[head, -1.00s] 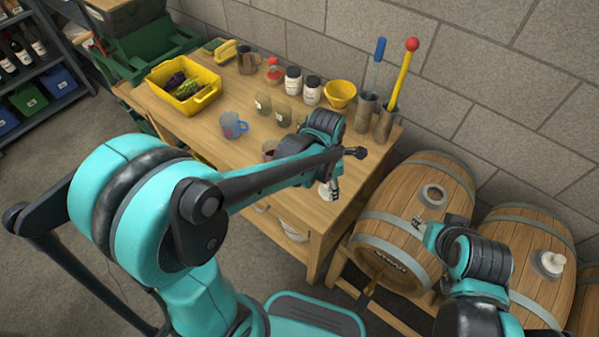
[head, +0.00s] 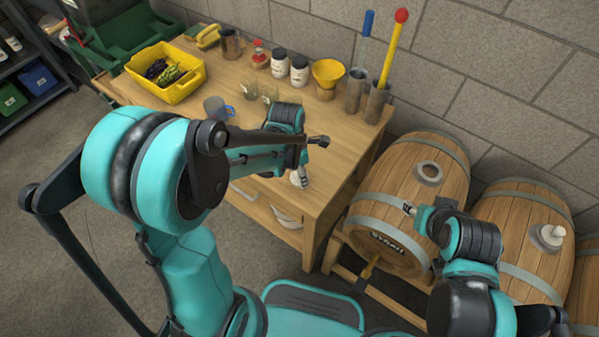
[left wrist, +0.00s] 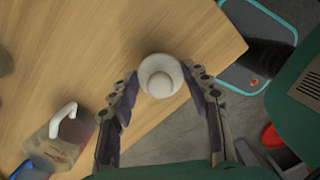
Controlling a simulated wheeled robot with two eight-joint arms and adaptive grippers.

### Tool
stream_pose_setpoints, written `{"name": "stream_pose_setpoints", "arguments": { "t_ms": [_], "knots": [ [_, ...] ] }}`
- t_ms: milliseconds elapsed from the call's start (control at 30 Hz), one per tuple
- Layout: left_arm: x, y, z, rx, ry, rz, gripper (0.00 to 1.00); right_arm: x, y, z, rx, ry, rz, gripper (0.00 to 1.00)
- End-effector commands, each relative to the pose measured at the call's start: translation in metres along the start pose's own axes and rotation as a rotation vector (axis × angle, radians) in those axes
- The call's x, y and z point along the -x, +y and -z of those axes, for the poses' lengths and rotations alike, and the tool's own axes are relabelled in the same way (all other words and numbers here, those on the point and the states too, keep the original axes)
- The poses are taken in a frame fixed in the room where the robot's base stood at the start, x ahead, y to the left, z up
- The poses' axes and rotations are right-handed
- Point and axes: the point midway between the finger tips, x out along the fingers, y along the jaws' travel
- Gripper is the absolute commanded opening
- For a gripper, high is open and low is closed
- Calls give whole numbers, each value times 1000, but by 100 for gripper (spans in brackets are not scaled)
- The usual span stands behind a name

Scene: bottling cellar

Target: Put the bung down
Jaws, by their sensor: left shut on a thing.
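The pale bung (left wrist: 160,82) is between the fingertips of my left gripper (left wrist: 159,74) in the left wrist view, over the bare wood near the workbench edge. In the head view my left gripper (head: 303,180) points down at the front right part of the workbench (head: 328,160), and the bung (head: 296,179) shows as a small white shape at its tips. I cannot tell whether the bung touches the wood. My right gripper (head: 409,208) is beside the left barrel (head: 385,190), small and partly hidden, so its jaws are unclear.
The left barrel has an open bung hole (head: 429,173); the barrel beside it has a white bung (head: 551,234). A yellow crate (head: 180,92), jars (head: 299,70), a yellow funnel (head: 328,73) and metal cylinders (head: 377,101) line the workbench's back. A handled vessel (left wrist: 62,140) stands near my left gripper.

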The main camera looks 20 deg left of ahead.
Motion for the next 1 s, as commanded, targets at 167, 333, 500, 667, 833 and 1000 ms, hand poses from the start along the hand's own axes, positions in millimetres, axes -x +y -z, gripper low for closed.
{"name": "stream_pose_setpoints", "arguments": {
  "t_ms": [167,333,500,667,833,1000],
  "knots": [
    [-2,0,0,0,0,0,68,-2,0,-1,0,0,0,40],
    [-2,0,0,0,0,0,68,-2,0,-1,0,0,0,40],
    [-1,0,0,0,0,0,68,0,0,0,0,0,0,40],
    [18,0,0,1,0,0,68,7,0,5,0,0,0,40],
    [57,0,0,0,0,0,68,20,0,14,0,0,0,40],
    [92,0,0,0,0,0,68,30,0,22,0,0,0,40]
  ]
}}
